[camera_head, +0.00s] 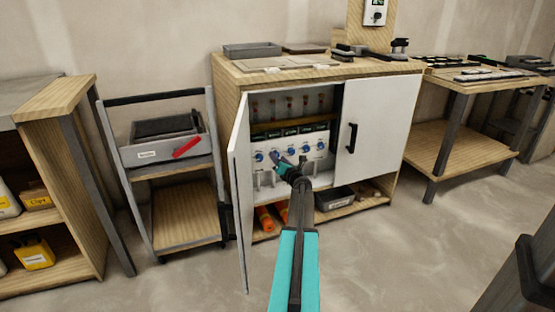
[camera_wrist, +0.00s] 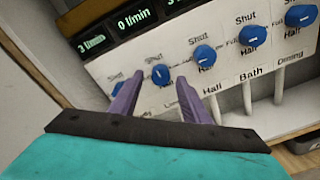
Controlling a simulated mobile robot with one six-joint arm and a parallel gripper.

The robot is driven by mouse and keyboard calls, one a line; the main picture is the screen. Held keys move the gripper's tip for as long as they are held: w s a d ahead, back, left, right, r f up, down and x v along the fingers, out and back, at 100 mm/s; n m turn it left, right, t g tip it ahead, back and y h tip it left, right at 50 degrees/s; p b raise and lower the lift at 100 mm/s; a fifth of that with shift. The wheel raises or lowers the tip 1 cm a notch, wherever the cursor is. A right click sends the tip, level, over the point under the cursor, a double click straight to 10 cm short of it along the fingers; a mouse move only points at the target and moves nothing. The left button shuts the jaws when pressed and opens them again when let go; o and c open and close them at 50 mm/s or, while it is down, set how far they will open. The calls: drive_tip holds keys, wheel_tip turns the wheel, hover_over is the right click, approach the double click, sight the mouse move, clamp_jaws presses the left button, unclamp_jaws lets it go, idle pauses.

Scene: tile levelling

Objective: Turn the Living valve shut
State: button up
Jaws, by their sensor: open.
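A white panel (camera_wrist: 228,72) with a row of blue valve knobs is inside the open cabinet. In the wrist view the second knob from the left (camera_wrist: 160,74) has a partly hidden label beginning "Liv", and "Shut" is printed above it. My gripper (camera_wrist: 159,80) is open, its two purple fingers on either side of that knob; I cannot tell whether they touch it. The leftmost knob (camera_wrist: 117,89) is partly behind the left finger. The Hall knob (camera_wrist: 204,55) is just right of the right finger. In the head view my gripper (camera_head: 281,161) reaches the panel's left part.
The open left cabinet door (camera_head: 240,200) stands left of my arm; the right door (camera_head: 378,128) is closed. Flow displays (camera_wrist: 132,20) run above the knobs, one reading 0 l/min. White pipes (camera_wrist: 247,97) hang below. A trolley (camera_head: 160,145) stands left of the cabinet.

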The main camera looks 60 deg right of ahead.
drive_tip(key=p+v, duration=0.2)
drive_tip(key=v, duration=1)
drive_tip(key=shift+s+a+p, duration=0.25)
drive_tip(key=shift+a+p, duration=0.05)
drive_tip(key=shift+a, duration=0.05)
drive_tip(key=shift+w+r, duration=0.1)
idle(0.3)
